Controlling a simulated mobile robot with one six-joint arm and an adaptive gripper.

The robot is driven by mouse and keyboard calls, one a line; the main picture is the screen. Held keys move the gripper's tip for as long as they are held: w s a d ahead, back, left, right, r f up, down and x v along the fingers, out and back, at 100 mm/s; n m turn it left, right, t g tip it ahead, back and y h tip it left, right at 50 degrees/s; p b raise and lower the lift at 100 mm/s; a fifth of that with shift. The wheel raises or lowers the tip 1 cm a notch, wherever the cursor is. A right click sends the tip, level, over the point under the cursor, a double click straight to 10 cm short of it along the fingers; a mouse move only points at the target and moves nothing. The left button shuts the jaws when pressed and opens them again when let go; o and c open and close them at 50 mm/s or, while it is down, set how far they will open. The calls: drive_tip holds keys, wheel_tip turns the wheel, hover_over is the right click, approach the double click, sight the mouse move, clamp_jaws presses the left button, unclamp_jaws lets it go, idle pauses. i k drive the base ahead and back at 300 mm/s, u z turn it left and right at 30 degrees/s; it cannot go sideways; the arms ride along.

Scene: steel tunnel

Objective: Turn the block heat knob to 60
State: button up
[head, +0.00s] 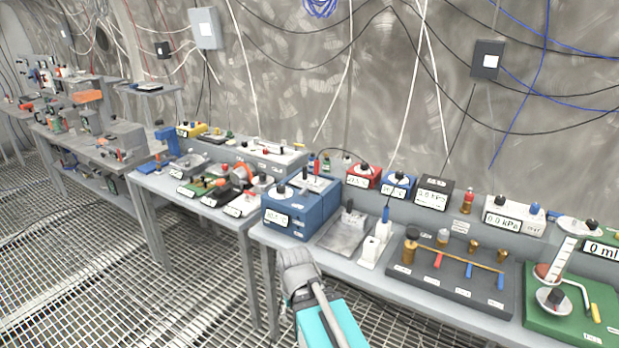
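A blue box (301,207) that looks like a block heater stands at the left end of the near bench. A small display (277,217) on its front shows digits too small to read surely. Another small dark part stands farther back on the top. My gripper (297,258) is in front of the bench edge, below the blue box and apart from it. Its fingers are seen from behind, so its opening is unclear.
A grey metal plate (343,232) and a white holder (376,248) stand right of the box. A dark rack (450,276) with colored handles lies farther right. Red (363,177) and blue (398,185) meters stand behind. Grated floor is free at left front.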

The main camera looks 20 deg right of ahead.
sight(280, 188)
drive_tip(key=k, duration=1.35)
drive_tip(key=u, duration=0.5)
drive_tip(key=i, duration=1.85)
drive_tip(key=z, duration=0.65)
drive_tip(key=i, duration=0.5)
drive_tip(key=z, duration=0.35)
